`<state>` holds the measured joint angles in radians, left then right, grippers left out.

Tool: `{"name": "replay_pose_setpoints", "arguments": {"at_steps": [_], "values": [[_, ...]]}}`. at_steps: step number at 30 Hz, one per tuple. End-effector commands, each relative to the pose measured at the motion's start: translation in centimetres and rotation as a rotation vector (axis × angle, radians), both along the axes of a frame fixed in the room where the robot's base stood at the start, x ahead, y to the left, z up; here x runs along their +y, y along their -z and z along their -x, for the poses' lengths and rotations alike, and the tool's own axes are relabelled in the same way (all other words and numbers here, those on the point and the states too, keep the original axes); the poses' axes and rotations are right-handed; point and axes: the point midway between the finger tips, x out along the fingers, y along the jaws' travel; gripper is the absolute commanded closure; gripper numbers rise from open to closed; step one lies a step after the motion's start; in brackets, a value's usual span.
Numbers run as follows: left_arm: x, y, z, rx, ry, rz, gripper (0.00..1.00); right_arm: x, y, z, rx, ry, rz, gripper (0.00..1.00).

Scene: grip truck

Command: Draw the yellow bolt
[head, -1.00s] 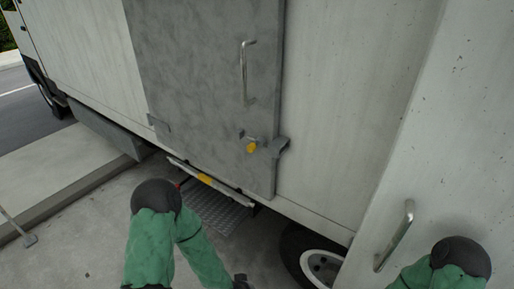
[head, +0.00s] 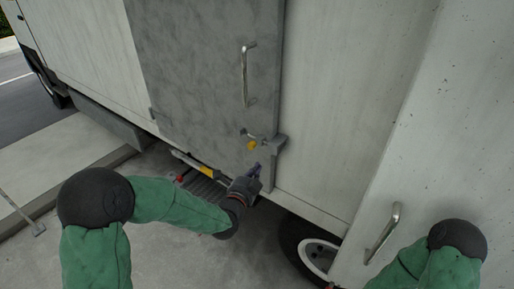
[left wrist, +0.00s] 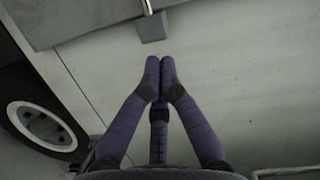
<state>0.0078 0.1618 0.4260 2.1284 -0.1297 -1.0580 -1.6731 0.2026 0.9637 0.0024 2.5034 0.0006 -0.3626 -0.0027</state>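The yellow bolt (head: 252,145) is a small yellow knob on a metal rod, low on the grey door (head: 205,80) near its right edge. A grey catch bracket (head: 275,146) stands just right of it. My left gripper (head: 257,169) is just below the bolt, apart from it. In the left wrist view its purple fingertips (left wrist: 160,76) are together with nothing between them. The bracket also shows there, ahead of the fingertips (left wrist: 152,27); the yellow knob is not visible in that view. My right gripper is outside the head view; only its green arm shows at lower right.
A vertical metal handle (head: 245,75) is higher on the door. A step (head: 195,167) with a yellow mark lies below the door, behind my left arm. A wheel (head: 312,250) is below right. A pale panel (head: 440,120) with a handle (head: 383,232) stands at the right.

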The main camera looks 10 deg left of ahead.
Motion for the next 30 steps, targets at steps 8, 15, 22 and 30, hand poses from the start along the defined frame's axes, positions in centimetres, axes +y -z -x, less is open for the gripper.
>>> {"name": "replay_pose_setpoints", "arguments": {"at_steps": [8,15,22,30], "values": [[0.0,-0.1,0.0,-0.003,0.000,-0.004,1.00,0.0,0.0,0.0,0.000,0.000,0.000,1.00],[-0.2,0.0,-1.1,-0.003,0.001,-0.003,1.00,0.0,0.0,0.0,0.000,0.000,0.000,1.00],[-0.7,0.2,-4.5,-0.002,0.001,-0.002,1.00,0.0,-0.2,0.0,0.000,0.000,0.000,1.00],[-1.2,0.4,-8.9,-0.001,0.001,-0.002,1.00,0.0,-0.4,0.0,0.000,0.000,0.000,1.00]]}}
